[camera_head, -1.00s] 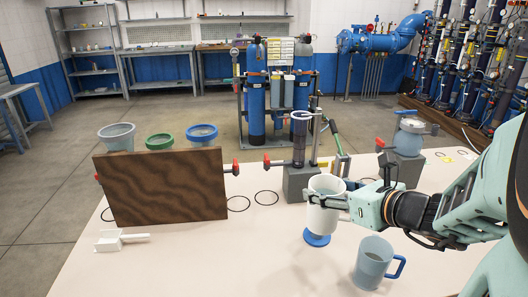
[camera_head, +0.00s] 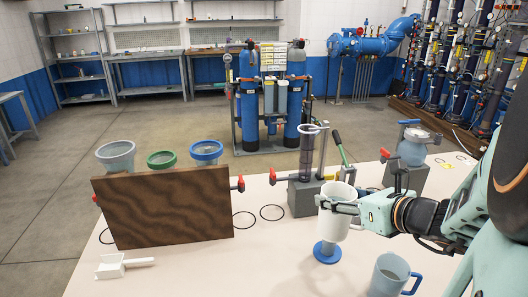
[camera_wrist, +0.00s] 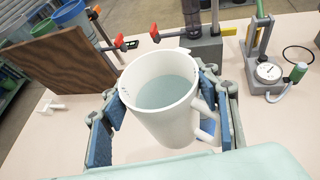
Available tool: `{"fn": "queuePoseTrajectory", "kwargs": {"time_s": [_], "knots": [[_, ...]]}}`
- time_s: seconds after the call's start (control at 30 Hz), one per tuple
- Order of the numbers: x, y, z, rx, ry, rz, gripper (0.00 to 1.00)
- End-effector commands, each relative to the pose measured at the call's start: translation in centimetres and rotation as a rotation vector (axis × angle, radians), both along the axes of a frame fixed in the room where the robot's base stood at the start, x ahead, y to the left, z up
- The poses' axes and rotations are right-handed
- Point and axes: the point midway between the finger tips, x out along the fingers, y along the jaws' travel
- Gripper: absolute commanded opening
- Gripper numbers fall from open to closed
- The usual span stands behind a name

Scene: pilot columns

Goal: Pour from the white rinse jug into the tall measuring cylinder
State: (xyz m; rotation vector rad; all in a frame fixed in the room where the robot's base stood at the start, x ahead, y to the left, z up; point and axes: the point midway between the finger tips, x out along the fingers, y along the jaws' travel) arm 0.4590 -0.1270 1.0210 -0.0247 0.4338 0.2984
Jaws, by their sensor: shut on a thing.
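The white rinse jug (camera_head: 337,219) is upright in my gripper (camera_head: 340,206), just above a blue round-footed stand (camera_head: 327,253). In the wrist view the jug (camera_wrist: 160,125) sits between the two blue finger pads of my gripper (camera_wrist: 160,112), its handle on the right. Pale liquid (camera_wrist: 165,92) shows inside it. The tall measuring cylinder (camera_head: 310,150), clear with a dark lower part, stands upright on a grey block (camera_head: 303,197) behind and left of the jug. Jug and cylinder are apart. The underside of the jug is hidden.
A pale blue-grey mug (camera_head: 388,275) stands near the front right. A brown board (camera_head: 163,207) hides the lower parts of several funnel-like vessels (camera_head: 162,160) on the left. A red-handled valve (camera_head: 272,176) and a grey apparatus (camera_head: 411,165) flank the cylinder.

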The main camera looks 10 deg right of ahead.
Motion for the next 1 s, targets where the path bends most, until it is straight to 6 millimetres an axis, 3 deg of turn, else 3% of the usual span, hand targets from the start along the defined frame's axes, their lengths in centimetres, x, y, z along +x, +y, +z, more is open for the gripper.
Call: {"fn": "queuePoseTrajectory", "kwargs": {"time_s": [1.0], "knots": [[2.0, -1.0, -0.5, 0.133, 0.253, 0.003, 0.26]]}}
